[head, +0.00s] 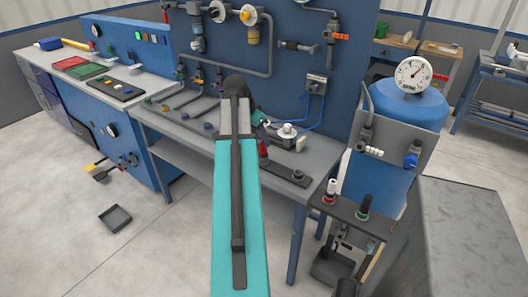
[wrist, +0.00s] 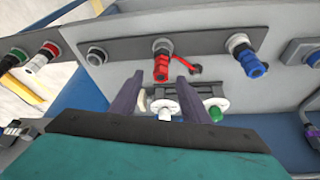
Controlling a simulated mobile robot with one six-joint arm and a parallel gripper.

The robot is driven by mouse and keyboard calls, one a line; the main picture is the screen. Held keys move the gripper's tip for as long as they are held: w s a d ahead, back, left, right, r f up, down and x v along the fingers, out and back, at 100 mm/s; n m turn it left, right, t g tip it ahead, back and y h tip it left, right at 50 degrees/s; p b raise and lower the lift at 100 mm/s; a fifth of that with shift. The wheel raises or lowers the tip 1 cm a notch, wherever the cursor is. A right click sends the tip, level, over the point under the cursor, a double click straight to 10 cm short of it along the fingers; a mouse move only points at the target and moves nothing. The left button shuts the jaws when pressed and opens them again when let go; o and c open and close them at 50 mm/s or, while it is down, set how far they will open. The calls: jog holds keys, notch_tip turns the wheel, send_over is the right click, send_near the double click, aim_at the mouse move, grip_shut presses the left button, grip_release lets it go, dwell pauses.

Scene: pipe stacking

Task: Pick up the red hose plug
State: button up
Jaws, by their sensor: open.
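The red hose plug (wrist: 162,66) shows in the wrist view, seated in a metal collar on a grey panel strip, near the top middle. My gripper (wrist: 160,78) has its two dark fingers apart, one to each side of the plug's lower end in the picture. I cannot tell how far the fingertips are from the plug in depth. Nothing is held. In the head view my teal arm reaches over the workbench and hides most of the area around its end.
In the wrist view a blue plug (wrist: 250,62) sits to the right and an empty socket (wrist: 97,56) to the left. White and green knobs (wrist: 215,112) lie below, between and beside the fingers. In the head view a blue tank with a gauge (head: 412,75) stands right of the bench.

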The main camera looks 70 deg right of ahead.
aim_at(264, 152)
jog(key=shift+f, duration=0.15)
jog(key=shift+p+x, duration=0.65)
jog(key=shift+x, duration=1.8)
grip_shut()
